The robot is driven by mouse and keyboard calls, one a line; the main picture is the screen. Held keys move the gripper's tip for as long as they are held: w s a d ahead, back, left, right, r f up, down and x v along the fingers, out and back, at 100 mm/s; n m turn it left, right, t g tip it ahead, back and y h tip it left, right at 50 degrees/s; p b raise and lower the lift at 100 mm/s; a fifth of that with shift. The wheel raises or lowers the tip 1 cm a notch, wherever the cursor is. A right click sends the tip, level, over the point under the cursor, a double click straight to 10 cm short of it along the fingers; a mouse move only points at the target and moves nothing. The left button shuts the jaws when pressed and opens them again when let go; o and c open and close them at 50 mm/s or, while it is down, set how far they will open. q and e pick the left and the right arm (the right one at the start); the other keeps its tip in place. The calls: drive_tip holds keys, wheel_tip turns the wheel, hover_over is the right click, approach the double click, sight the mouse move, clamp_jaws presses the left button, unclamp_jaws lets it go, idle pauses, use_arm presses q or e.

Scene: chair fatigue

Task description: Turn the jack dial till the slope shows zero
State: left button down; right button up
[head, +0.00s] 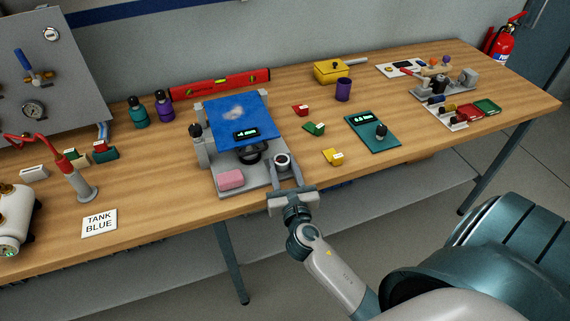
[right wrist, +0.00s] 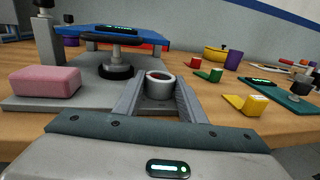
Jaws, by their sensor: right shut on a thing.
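A tilted-looking blue plate (head: 238,118) stands on a grey base (head: 262,184), with a small green-lit display (head: 246,134) at its front edge; its digits are too small to read. A black handwheel (head: 250,153) sits under the plate, and shows in the right wrist view (right wrist: 112,38). A grey ring-topped dial (head: 282,160) stands at the base's right front. My right gripper (head: 286,178) is shut on this dial; in the right wrist view the dial (right wrist: 158,88) sits between the two fingers. My left gripper is out of view.
A pink block (head: 230,179) lies on the base, left of my right gripper. A yellow block (head: 332,157), a green block (head: 314,129) and a teal panel (head: 372,134) lie to the right. Bare wood (head: 165,180) lies left of the base.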

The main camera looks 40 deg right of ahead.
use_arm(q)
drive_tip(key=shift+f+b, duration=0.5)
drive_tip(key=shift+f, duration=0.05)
use_arm(e)
drive_tip(key=shift+w+a+m+g+h, duration=0.1)
drive_tip(key=shift+a+m+g+h, duration=0.05)
drive_tip(key=shift+m+g+h, duration=0.95)
drive_tip(key=shift+w+a+m+g+h, duration=0.15)
drive_tip(key=shift+m+g+h, duration=0.5)
drive_tip(key=shift+h, duration=0.75)
drive_tip(key=o, duration=1)
drive_tip(key=shift+o, duration=0.2)
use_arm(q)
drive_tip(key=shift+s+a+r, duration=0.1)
use_arm(e)
drive_tip(key=shift+s, duration=0.1)
